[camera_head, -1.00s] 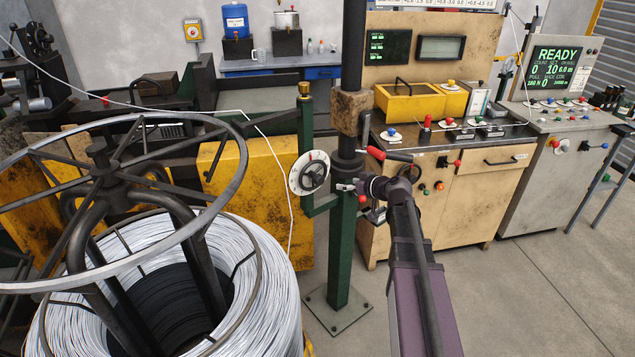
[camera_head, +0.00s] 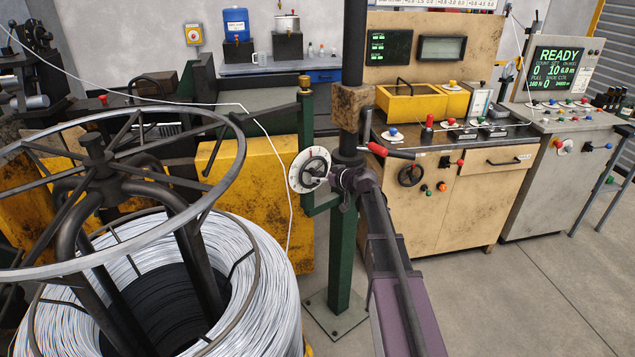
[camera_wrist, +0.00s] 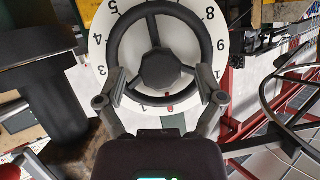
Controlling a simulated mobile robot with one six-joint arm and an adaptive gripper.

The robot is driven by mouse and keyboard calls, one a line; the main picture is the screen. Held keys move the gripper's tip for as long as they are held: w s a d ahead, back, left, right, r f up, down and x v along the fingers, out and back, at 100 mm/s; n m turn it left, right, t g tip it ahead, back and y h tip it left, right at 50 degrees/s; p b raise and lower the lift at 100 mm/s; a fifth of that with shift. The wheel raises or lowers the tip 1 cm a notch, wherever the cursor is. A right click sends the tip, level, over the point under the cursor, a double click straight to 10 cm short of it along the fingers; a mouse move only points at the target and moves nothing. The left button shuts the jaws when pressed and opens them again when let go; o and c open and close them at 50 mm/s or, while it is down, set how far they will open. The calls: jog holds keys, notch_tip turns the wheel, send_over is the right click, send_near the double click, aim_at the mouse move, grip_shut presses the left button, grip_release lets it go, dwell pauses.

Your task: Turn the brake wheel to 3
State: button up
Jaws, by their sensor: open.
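The brake wheel is a black handwheel (camera_head: 316,165) on a round white numbered dial (camera_head: 297,178), mounted on the green post. In the wrist view, the black wheel (camera_wrist: 159,67) with its dark hub fills the upper middle. Its white dial (camera_wrist: 103,55) shows black numbers around it. A small red mark shows at the bottom of the dial, between my fingers. My gripper (camera_wrist: 162,88) is open, with one finger on each side of the wheel's lower part. I cannot tell whether the fingers touch the rim. In the head view, my gripper (camera_head: 338,180) is at the dial's right edge.
The green post (camera_head: 341,250) stands beside the wheel. A large wire coil (camera_head: 265,260) under a round metal frame takes up the left. A red-handled lever (camera_head: 378,150) sticks out just right of the post. A wooden control cabinet (camera_head: 450,205) stands behind at right.

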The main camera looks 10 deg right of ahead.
jog(key=shift+w+a+f, duration=0.2)
jog(key=shift+w+a, duration=0.15)
jog(key=shift+w, duration=0.1)
jog(key=c, duration=1.1)
jog(key=shift+a, duration=0.45)
jog(key=shift+d, duration=0.35)
jog(key=shift+c, duration=0.2)
